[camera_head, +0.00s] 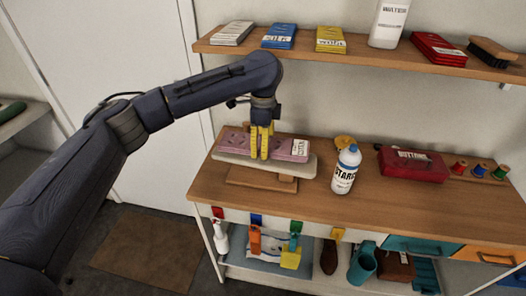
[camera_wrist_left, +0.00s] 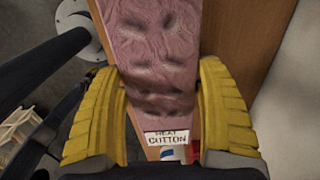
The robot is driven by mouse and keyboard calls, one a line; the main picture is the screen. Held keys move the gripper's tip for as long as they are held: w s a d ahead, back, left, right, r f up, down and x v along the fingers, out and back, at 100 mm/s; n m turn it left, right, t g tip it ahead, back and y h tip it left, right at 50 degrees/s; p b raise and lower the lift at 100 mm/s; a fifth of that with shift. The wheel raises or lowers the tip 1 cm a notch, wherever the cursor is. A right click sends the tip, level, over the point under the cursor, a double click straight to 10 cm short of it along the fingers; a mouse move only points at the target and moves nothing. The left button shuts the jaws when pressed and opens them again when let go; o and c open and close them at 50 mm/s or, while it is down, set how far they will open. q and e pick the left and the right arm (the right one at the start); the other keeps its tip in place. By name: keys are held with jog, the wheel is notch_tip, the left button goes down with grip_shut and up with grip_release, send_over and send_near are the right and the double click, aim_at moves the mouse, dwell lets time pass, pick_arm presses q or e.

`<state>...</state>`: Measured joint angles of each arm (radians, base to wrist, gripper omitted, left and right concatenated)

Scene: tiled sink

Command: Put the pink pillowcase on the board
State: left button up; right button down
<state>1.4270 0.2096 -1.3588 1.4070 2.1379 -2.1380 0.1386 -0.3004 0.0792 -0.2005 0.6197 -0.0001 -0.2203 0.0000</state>
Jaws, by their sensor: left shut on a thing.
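The pink pillowcase (camera_head: 287,149), wrinkled and with a white label at its right end, is over the small padded ironing board (camera_head: 303,168). I cannot tell if it is fully resting on the pad. The board stands on a wooden base on the worktop. My left gripper (camera_head: 262,156), with yellow fingers, points down at the middle of the pillowcase and is shut on it. In the left wrist view, the pillowcase (camera_wrist_left: 155,50) runs between the yellow fingers (camera_wrist_left: 160,110), with a "HEAT COTTON" label at the near end. My right gripper is not in view.
A red buttons box (camera_head: 412,165) and thread spools (camera_head: 480,170) are further right. A shelf (camera_head: 370,54) hangs above. The front right worktop is clear.

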pick_arm(q)
jog(key=shift+f, duration=1.6)
jog(key=shift+f, duration=0.15)
jog(key=o, duration=1.3)
jog(key=shift+c, duration=0.2)
notch_tip(320, 180, up, 12)
jog(key=shift+r, duration=0.15)
